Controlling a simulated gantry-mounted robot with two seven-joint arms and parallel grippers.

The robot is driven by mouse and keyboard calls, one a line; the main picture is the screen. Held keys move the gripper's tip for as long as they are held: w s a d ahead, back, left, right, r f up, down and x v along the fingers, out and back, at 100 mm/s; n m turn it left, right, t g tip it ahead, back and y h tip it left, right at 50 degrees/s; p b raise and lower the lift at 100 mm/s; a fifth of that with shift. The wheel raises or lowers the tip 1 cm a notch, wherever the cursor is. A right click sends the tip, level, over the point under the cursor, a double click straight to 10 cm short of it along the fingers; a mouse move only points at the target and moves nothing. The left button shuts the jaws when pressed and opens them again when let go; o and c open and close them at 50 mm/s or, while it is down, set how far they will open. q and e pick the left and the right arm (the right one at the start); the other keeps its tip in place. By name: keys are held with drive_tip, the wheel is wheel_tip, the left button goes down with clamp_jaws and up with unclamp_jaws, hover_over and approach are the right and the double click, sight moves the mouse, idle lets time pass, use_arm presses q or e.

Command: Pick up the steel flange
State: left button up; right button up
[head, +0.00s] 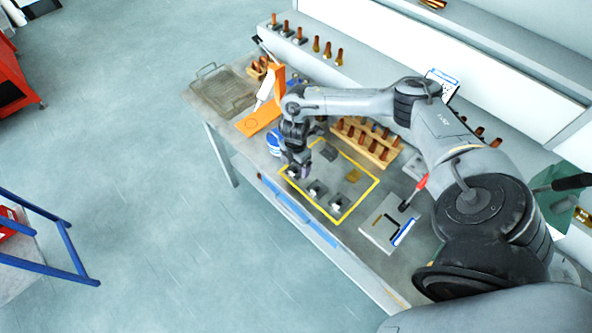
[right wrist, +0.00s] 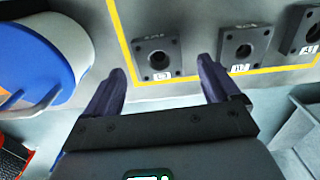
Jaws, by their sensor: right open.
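Several dark grey square flanges with round holes and white labels sit in a row inside a yellow outline. In the right wrist view they are a left flange (right wrist: 158,58), a middle flange (right wrist: 244,46) and a right flange (right wrist: 305,32) cut by the frame edge. I cannot read the labels, so I cannot tell which is the steel one. In the head view the middle flange (head: 316,189) and the right flange (head: 337,205) show. My right gripper (right wrist: 162,67) is open and empty, its fingertips either side of the left flange in the picture. My left gripper is not in view.
A blue and white round container (head: 273,143) stands close left of my gripper. An orange bracket (head: 259,119) and a wire tray (head: 223,91) lie further left. A wooden rack (head: 370,145) of copper pieces stands behind. A brownish piece (head: 353,176) is inside the yellow outline.

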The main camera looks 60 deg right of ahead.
drive_tip(key=shift+f, duration=1.2)
drive_tip(key=shift+c, duration=0.3)
drive_tip(key=shift+r, duration=0.1)
drive_tip(key=c, duration=1.3)
drive_tip(key=shift+r, duration=0.15)
